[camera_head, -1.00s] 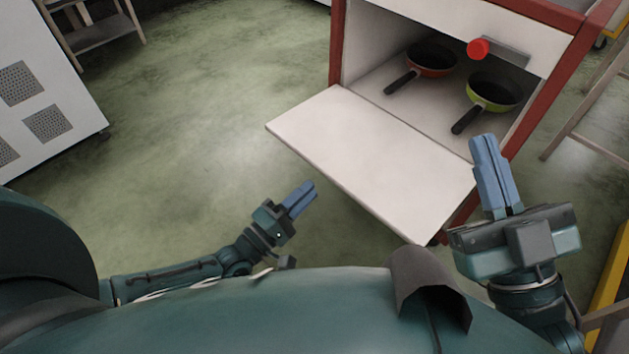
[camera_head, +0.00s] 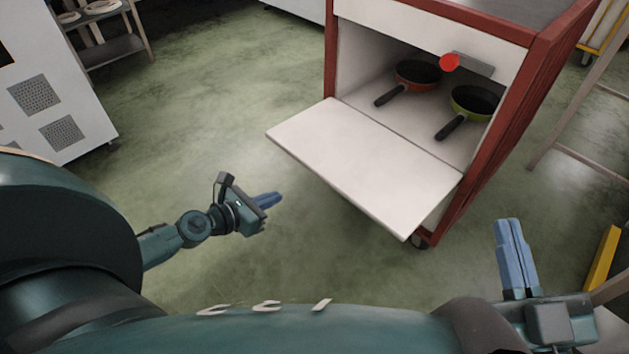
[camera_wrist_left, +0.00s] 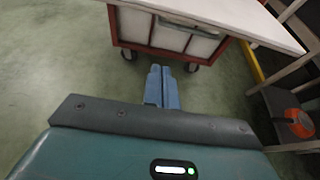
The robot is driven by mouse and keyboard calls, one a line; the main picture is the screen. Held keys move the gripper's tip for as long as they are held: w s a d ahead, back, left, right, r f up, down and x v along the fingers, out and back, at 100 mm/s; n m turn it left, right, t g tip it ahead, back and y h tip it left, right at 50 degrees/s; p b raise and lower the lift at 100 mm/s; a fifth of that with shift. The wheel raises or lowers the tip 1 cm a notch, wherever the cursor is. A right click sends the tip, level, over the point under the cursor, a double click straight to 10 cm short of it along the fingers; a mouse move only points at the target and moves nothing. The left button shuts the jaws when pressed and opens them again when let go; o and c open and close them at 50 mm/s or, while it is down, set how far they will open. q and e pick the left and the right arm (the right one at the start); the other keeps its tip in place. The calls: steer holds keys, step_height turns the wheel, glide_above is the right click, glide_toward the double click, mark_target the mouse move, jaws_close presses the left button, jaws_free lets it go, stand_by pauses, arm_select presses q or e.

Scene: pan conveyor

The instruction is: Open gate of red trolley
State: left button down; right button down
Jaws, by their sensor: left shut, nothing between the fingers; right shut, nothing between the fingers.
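The red trolley (camera_head: 500,112) stands at the upper right in the head view, a red frame with white panels. Its white gate (camera_head: 365,165) is folded down and juts out flat from the opening. A red knob (camera_head: 449,62) and a grey plate sit at the top of the opening. My left gripper (camera_head: 272,200) is shut and empty, left of the gate and apart from it. In the left wrist view its fingers (camera_wrist_left: 162,88) point at the trolley's lower part (camera_wrist_left: 165,32). My right gripper (camera_head: 513,250) is shut and empty, right of the gate and apart from it.
Inside the trolley lie an orange pan (camera_head: 418,76) and a green pan (camera_head: 472,102). A white cabinet (camera_head: 60,85) and a grey shelf rack (camera_head: 105,40) stand at the left. A metal frame (camera_head: 590,105) stands at the right. Green floor (camera_head: 210,110) is open between.

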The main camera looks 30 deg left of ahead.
arm_select(q)
steer(key=b+x, duration=0.2)
steer(key=x, duration=0.8)
step_height(320, 180, up, 4)
steer(key=p, duration=0.4)
steer(key=shift+a, duration=0.1)
arm_select(e)
steer(key=shift+s+f+m+g+h, duration=0.2)
steer(key=shift+f+m+g+h, duration=0.15)
steer(key=shift+f, duration=0.3)
arm_select(q)
steer(key=shift+f, duration=0.1)
